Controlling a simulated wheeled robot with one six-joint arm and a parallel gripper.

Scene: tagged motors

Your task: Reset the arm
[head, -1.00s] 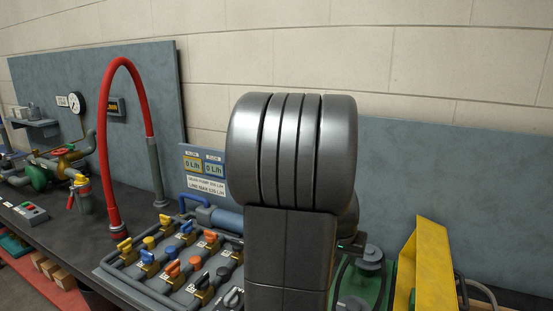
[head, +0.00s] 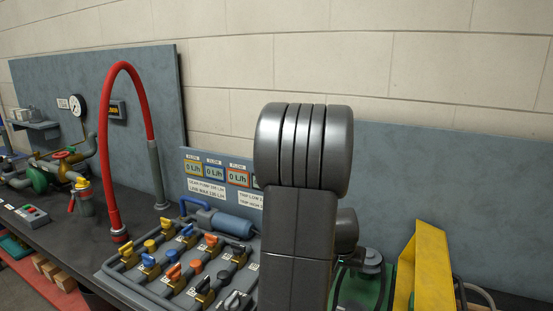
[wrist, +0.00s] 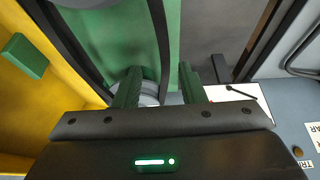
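My arm (head: 300,220) stands upright in the middle of the head view, its thick dark grey joint in front of the wall. My gripper is hidden behind the arm there. In the wrist view my gripper (wrist: 160,86) shows two green fingers set apart, with no held object visible between them. A green surface (wrist: 120,40) and a yellow part (wrist: 25,90) lie beyond the fingers on the left.
A manifold with several coloured valves (head: 185,265) stands left of my arm, below a flow display panel (head: 215,170). A red hose (head: 104,150) arches farther left. A yellow bracket (head: 428,265) and a green motor (head: 360,285) are on the right.

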